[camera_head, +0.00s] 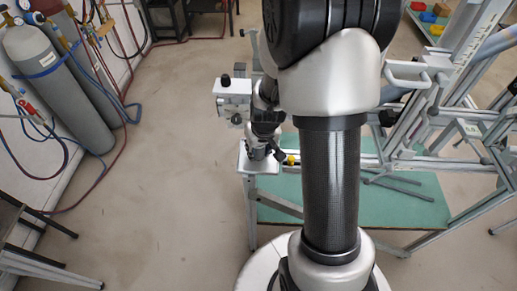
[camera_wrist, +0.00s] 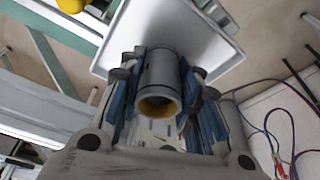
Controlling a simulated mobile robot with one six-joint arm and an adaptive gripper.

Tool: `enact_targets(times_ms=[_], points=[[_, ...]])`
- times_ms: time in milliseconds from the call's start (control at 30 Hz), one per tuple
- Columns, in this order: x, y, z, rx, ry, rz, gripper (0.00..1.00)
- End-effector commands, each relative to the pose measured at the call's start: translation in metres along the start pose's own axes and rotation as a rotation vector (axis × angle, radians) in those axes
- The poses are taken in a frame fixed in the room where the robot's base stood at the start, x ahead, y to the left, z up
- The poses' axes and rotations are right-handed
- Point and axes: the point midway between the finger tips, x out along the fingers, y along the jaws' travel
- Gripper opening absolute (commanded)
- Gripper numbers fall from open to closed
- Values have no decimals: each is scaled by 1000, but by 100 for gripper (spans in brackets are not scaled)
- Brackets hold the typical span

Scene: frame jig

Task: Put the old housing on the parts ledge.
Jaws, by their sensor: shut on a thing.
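The old housing (camera_wrist: 160,72), a short grey cylinder with a yellow inside, is in the middle of the wrist view. My gripper (camera_wrist: 165,95) is shut on it, with blue-padded fingers on both sides. The parts ledge (camera_wrist: 112,55), a pale plate with a raised rim, lies right behind the housing. I cannot tell whether the housing touches it. In the head view my gripper (camera_head: 264,149) is at the ledge (camera_head: 262,168), at the left end of the frame; the housing is not clearly visible there.
A yellow knob (camera_head: 291,159) sits on the rail right of the ledge. The metal frame jig (camera_head: 405,150) stands over a green mat (camera_head: 410,205) to the right. Gas cylinders (camera_head: 55,90) with hoses stand at the left wall. The floor between is clear.

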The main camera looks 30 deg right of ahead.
Motion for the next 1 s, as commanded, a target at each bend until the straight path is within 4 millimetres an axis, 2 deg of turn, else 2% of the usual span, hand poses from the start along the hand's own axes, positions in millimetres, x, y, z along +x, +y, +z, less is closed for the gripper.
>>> enact_targets(times_ms=[100,133,400,800,867,1000], points=[[4,0,1,0,1,0,4],[4,0,1,0,0,0,32],[2,0,1,0,0,0,50],[-1,0,0,0,0,0,51],[-7,0,-1,0,2,0,51],[-35,0,-2,-1,4,1,51]])
